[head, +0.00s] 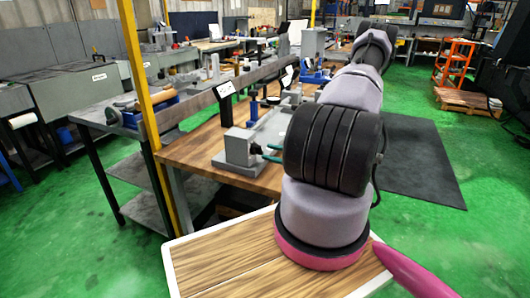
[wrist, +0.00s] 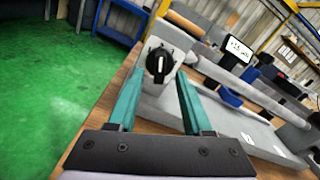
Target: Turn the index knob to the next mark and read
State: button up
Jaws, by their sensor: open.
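The index knob (wrist: 159,63) is a black round knob with a white pointer line, on the end face of a grey block (wrist: 170,40). My gripper (wrist: 161,76) is open, with one teal finger on each side of the knob in the wrist view. Whether the fingers touch it I cannot tell. In the head view the grey block (head: 236,150) stands on the wooden bench, with my gripper (head: 268,152) at its right side, partly hidden by my arm. A small display (wrist: 238,48) shows dark characters too small to read; it also shows in the head view (head: 225,90).
The grinder's grey base and long bar (wrist: 235,82) run away behind the block. The wooden bench top (head: 195,150) is clear at its near left corner. A yellow post (head: 139,75) stands left of the bench.

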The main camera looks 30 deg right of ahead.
aim_at(258, 150)
jog(key=shift+x, duration=1.45)
grip_shut()
jog(key=shift+m, duration=0.4)
jog(key=m, duration=0.3)
jog(key=shift+m, duration=0.3)
jog(key=shift+d+m, duration=0.1)
jog(key=shift+m, duration=2.2)
